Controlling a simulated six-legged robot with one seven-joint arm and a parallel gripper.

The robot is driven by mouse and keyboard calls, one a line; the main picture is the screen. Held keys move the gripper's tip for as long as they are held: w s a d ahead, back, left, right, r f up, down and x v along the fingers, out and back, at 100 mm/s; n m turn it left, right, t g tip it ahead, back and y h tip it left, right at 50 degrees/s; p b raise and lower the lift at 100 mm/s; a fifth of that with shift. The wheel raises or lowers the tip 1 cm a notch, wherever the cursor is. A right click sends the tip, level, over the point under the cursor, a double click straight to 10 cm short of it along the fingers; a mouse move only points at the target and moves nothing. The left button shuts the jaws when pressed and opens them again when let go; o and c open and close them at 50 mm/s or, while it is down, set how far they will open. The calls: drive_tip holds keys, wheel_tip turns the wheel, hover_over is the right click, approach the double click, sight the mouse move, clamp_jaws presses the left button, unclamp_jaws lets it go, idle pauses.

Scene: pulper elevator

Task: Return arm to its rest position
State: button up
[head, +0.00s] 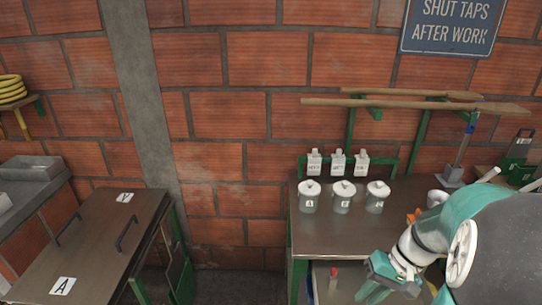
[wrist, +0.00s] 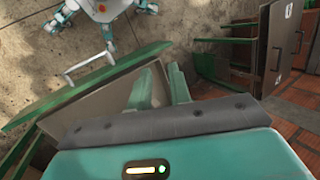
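My arm, teal and white, enters the head view at the lower right, in front of the workbench. My gripper (head: 385,280) shows low in that view, near the right bench, and its fingertips are hard to make out there. In the wrist view, the two teal fingers of my gripper (wrist: 160,82) stand apart with a gap between them. Nothing shows between them.
A dark-topped cabinet (head: 95,245) with handles stands left. A patch of floor between cabinet and bench is open.

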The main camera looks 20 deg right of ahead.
drive_tip(key=a+r+n+t+h, duration=0.4)
drive_tip(key=a+r+t+h, duration=0.1)
drive_tip(key=a+r, duration=0.9)
drive_tip(key=a, duration=0.2)
drive_tip(key=shift+s+a+r+h, duration=0.2)
drive_tip(key=shift+s+a+h, duration=0.1)
drive_tip(key=shift+s, duration=0.05)
drive_tip(key=shift+d, duration=0.1)
